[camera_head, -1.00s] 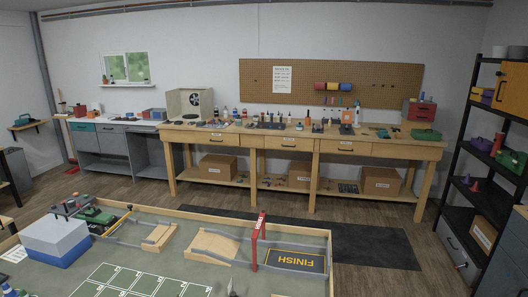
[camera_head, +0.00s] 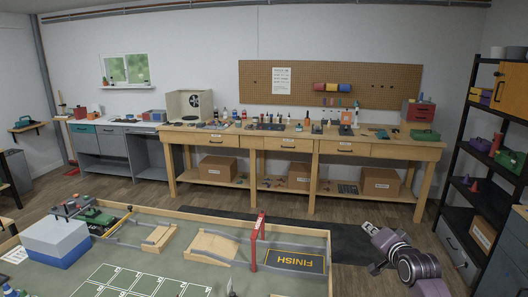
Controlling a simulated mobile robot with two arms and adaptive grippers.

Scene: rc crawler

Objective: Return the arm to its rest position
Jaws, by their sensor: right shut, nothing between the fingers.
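My right arm comes in from the bottom right, with its wrist bent and its gripper (camera_head: 369,228) pointing up and left. The gripper is shut and empty. It shows over the dark floor mat, right of the crawler course table (camera_head: 330,240), and appears apart from it. My left gripper is not in view.
The course table holds ramps, a red gate (camera_head: 257,240), a FINISH mat (camera_head: 297,261) and a blue-white box (camera_head: 55,241). A wooden workbench (camera_head: 290,150) with tools stands along the back wall. A black shelf (camera_head: 462,150) stands at the right. The dark mat (camera_head: 340,240) is clear.

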